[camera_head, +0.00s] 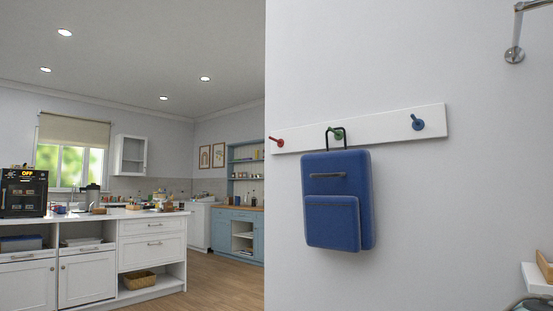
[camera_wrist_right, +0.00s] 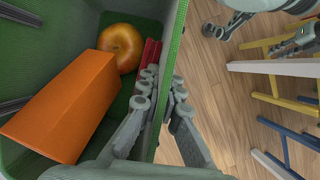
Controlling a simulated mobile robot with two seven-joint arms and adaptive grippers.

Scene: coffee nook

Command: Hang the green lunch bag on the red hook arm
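The green lunch bag (camera_wrist_right: 175,45) fills the left of the right wrist view, seen from above into its open top. An orange block, a round golden-orange fruit and a red item lie inside. My right gripper (camera_wrist_right: 165,85) has one finger inside and one outside the bag's right wall, pinching it. The red hook arm (camera_head: 278,142) is at the left end of the white rail (camera_head: 385,128) in the head view, and it is empty. Neither gripper shows in the head view. Grey parts (camera_wrist_right: 235,22) at the wrist view's upper right may be my left gripper; its state is unclear.
A blue bag (camera_head: 338,185) hangs by its black handle at the green hook (camera_head: 337,135), close right of the red one. The blue hook (camera_head: 417,122) is empty. The wall ends just left of the red hook. Yellow and blue furniture legs (camera_wrist_right: 270,100) stand on the wooden floor.

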